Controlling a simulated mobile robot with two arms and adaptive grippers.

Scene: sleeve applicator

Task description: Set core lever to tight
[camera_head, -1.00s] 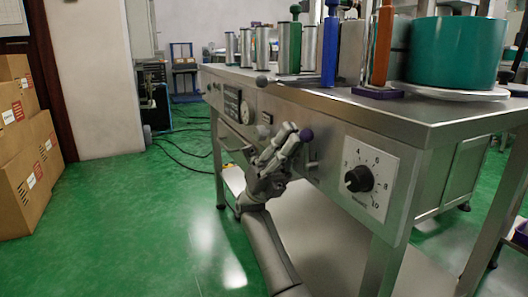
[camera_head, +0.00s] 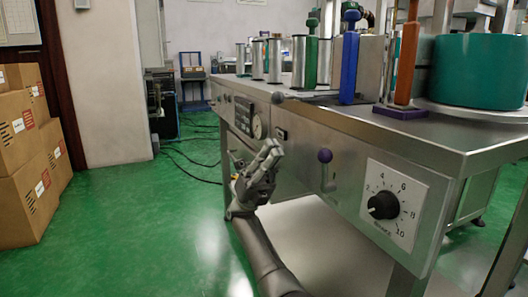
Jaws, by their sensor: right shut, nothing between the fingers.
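A short lever with a purple ball knob (camera_head: 325,156) stands out from the steel front panel, left of the dial. Its stem runs down from the knob, nearly upright, and no lettering beside it is readable. I cannot tell for sure that it is the core lever. My right gripper (camera_head: 270,152) is shut and empty, with grey fingers pointing up. It is left of the purple knob in the picture, with a clear gap between them. My left gripper is not in view.
A black numbered dial (camera_head: 383,206) is right of the lever. A grey ball knob (camera_head: 278,97) sits at the tabletop edge. Green (camera_head: 311,55), blue (camera_head: 349,65) and orange (camera_head: 406,60) posts stand on the steel table.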

